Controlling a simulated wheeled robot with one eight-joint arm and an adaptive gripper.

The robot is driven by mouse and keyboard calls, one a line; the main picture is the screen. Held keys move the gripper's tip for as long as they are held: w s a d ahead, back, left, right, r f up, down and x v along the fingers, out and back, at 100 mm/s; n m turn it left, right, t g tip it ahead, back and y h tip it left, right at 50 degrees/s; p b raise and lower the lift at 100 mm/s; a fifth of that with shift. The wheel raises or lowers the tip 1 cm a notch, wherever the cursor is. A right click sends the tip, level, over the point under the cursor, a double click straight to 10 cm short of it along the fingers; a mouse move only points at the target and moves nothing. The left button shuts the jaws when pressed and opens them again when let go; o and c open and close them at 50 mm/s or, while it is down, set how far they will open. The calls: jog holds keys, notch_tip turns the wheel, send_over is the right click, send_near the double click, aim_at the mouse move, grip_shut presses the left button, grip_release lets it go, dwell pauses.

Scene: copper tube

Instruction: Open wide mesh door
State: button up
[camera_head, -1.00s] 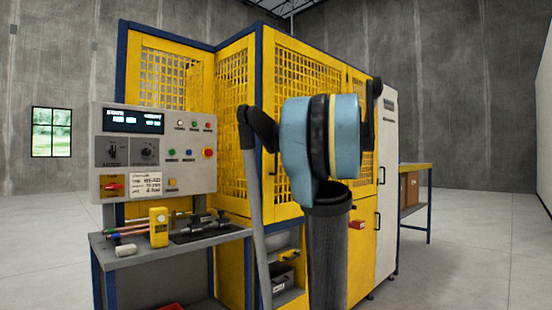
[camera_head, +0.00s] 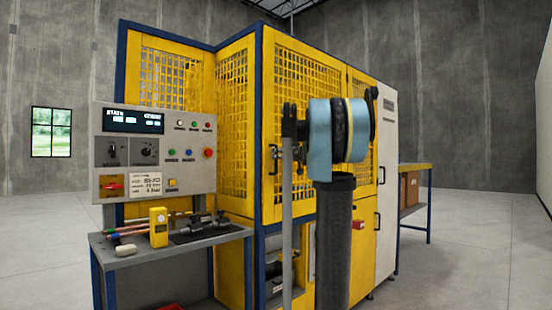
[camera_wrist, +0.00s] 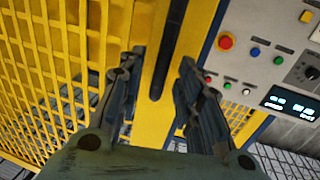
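The wide mesh door (camera_head: 308,85) is a yellow grid panel on the front of the machine, and it looks closed. Its dark vertical handle (camera_head: 274,160) is on the door's left edge. In the wrist view, the handle (camera_wrist: 171,45) is a black bar on the yellow frame. My gripper (camera_wrist: 160,63) is open, with one finger on each side of the handle's near end in the picture. I cannot tell how far it is from the handle or whether it touches. My arm covers part of the door in the head view.
A control panel (camera_head: 154,148) with buttons stands left of the door above a bench (camera_head: 128,259) holding tools. A narrower mesh door (camera_head: 362,92) is to the right, beside a white cabinet (camera_head: 387,200). Open floor (camera_head: 470,265) lies at the right.

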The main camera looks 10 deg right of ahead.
jog(key=shift+x, duration=1.5)
grip_shut()
